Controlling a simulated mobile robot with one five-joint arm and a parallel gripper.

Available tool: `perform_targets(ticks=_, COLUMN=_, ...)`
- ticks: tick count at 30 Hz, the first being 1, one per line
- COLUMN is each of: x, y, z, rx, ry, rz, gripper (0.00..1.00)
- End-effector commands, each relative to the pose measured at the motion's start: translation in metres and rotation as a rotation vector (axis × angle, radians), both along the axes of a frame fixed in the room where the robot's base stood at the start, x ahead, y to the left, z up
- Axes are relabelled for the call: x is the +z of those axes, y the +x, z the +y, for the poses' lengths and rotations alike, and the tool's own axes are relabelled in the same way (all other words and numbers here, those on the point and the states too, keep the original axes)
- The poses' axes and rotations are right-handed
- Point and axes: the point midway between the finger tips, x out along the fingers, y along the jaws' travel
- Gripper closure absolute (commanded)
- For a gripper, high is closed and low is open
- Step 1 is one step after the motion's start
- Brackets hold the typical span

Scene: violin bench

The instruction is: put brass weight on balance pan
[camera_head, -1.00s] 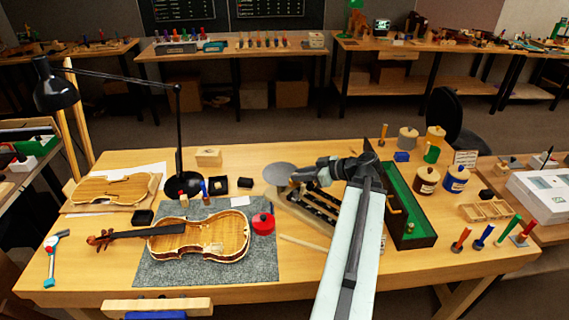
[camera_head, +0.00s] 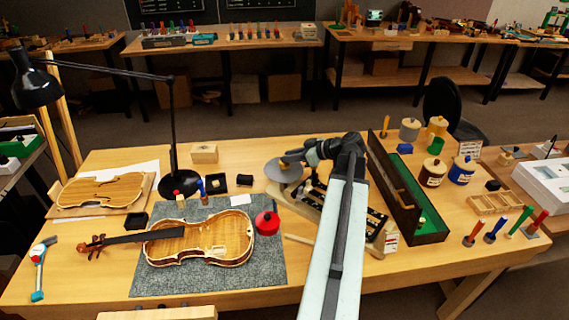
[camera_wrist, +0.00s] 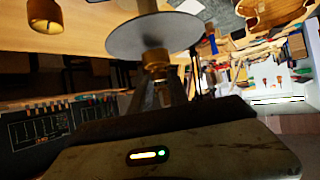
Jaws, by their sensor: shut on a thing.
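The balance pan (camera_head: 284,173) is a round grey disc at the left end of the balance, near the middle of the table. It also fills the upper middle of the wrist view (camera_wrist: 150,33). My gripper (camera_head: 288,159) is at the pan's far side in the head view. In the wrist view its fingers (camera_wrist: 158,85) are shut on the small brass weight (camera_wrist: 155,60). The weight overlaps the pan's edge there; I cannot tell whether they touch. In the head view I cannot make out the weight.
A long green-lined case (camera_head: 408,200) stands open right of my arm. A red round pot (camera_head: 267,223) and a violin (camera_head: 215,240) are at the left on a grey mat. A wooden block (camera_head: 204,153) and black lamp (camera_head: 172,140) stand behind. Jars (camera_head: 432,171) stand at the right.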

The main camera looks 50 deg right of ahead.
Motion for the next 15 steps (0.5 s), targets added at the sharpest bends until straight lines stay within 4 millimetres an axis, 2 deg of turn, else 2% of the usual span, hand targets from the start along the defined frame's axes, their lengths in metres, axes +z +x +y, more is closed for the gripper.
perform_targets(ticks=1, x=-0.0162, y=-0.0005, z=-0.0003, rx=-0.001, ry=0.000, rz=-0.001, gripper=1.00)
perform_targets(ticks=8, x=-0.0119, y=0.0029, z=0.0035, rx=0.007, ry=0.001, rz=-0.001, gripper=1.00)
perform_targets(ticks=13, x=-0.0171, y=0.0031, z=0.0039, rx=0.007, ry=0.000, rz=-0.001, gripper=1.00)
perform_targets(ticks=14, x=-0.0155, y=0.0030, z=0.0038, rx=0.007, ry=-0.001, rz=0.000, gripper=0.71)
perform_targets(ticks=15, x=-0.0151, y=0.0028, z=0.0035, rx=0.007, ry=0.000, rz=0.000, gripper=0.59)
